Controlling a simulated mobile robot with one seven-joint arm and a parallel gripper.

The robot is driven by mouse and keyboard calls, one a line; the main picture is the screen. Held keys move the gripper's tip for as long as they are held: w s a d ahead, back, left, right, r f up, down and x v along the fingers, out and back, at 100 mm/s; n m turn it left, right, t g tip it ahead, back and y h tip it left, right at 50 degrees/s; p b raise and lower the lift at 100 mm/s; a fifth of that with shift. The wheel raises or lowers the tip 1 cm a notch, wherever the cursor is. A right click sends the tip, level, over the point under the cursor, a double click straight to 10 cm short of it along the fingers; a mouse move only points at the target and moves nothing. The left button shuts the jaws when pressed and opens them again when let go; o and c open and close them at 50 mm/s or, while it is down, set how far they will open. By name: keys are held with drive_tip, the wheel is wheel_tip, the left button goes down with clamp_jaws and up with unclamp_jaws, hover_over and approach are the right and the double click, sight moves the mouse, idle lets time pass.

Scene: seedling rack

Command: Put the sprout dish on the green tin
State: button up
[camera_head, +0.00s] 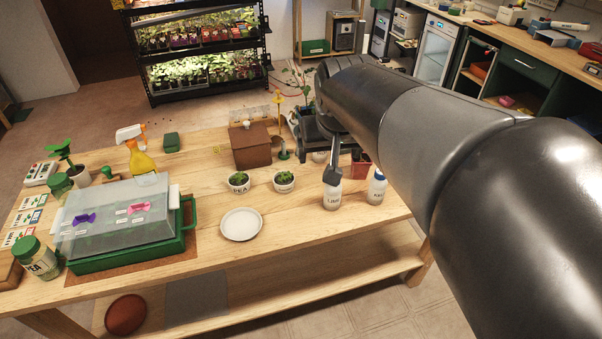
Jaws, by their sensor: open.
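Two small white dishes with green sprouts stand on the wooden table: a left sprout dish (239,187), with dark lettering on its front, and a right sprout dish (284,186). I cannot tell which one the task means. A small dark green tin (171,142) sits farther back and left, near the table's far edge, with nothing on it. My gripper (332,176) points down to the right of both dishes, in front of or above a white bottle (332,197). It is open, holds nothing visible, and is partly hidden by my arm.
A white plate (241,225) lies in front of the dishes. A brown wooden house-shaped box (251,147) stands behind them. A yellow spray bottle (141,160) is near the tin. A clear-lidded green propagator (130,252) fills the left front.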

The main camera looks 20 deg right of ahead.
drive_tip(key=s+a+f+n, duration=0.1)
drive_tip(key=s+a, duration=0.2)
drive_tip(key=s, duration=0.3)
drive_tip(key=s+a+f+n+y, duration=0.1)
drive_tip(key=s+a+f, duration=0.1)
drive_tip(key=s, duration=0.3)
drive_tip(key=shift+s+a, duration=0.4)
